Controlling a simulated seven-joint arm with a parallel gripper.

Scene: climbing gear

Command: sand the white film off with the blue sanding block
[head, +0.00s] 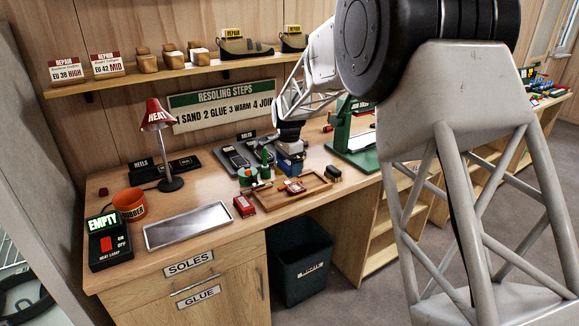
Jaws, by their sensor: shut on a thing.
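My gripper (289,147) is at the back middle of the workbench, pointing down. It is shut on the blue sanding block (290,164), which is just under it, behind the wooden tray. At this size I cannot tell whether the block touches anything below it. I cannot make out the white film. Dark soles (238,157) lie on a grey tray marked SOLES to the left of the block.
A wooden tray (262,207) holds a small red item. A green bottle (265,156), red box (244,206) and green press (352,137) stand close by. A red lamp (158,118), metal tray (187,226) and orange pot (129,204) are left. A bin (300,270) stands below.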

